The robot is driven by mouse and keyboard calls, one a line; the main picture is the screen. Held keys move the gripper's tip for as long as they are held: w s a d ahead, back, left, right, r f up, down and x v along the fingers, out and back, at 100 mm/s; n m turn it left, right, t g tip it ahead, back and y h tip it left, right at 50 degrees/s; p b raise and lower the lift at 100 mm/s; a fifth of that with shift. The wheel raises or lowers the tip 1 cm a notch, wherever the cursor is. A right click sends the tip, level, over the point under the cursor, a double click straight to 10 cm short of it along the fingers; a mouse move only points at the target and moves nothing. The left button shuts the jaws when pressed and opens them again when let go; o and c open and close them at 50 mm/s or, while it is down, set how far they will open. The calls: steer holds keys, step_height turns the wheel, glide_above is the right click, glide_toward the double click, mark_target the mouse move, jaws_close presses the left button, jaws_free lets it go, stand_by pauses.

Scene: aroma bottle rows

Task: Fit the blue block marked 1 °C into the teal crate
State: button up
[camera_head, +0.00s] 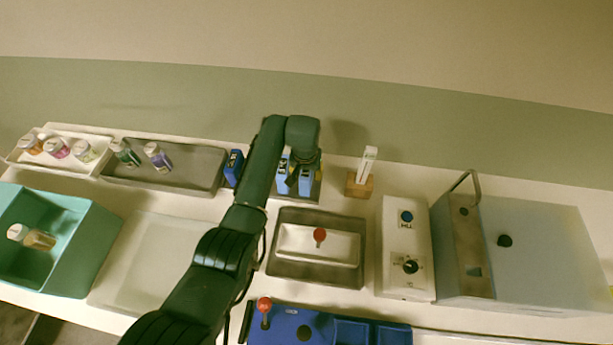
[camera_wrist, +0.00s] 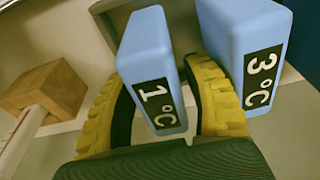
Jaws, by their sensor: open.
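The light blue block marked 1 °C (camera_wrist: 150,65) stands between the yellow fingers of my gripper (camera_wrist: 160,90) in the wrist view. The fingers are open, one on each side of it; whether they touch it I cannot tell. In the head view the block (camera_head: 306,181) is partly hidden by my gripper (camera_head: 300,172). A similar block marked 3 °C (camera_wrist: 245,45) stands close beside it, right by one finger. The teal crate (camera_head: 88,252) is at the far left of the head view, with a bottle of amber content (camera_head: 32,238) lying in it.
A dark blue block (camera_head: 233,167) stands left of the holder. A thermometer in a wooden base (camera_head: 359,184) stands to the right. Grey tray (camera_head: 195,185) and white tray (camera_head: 100,166) hold bottles. A metal bath with a red-knobbed lid (camera_head: 320,237) lies in front. A pale tray (camera_head: 140,285) lies beside the crate.

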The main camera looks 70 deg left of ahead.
steer(key=shift+f, duration=0.25)
steer(key=shift+c, duration=0.3)
jaws_close()
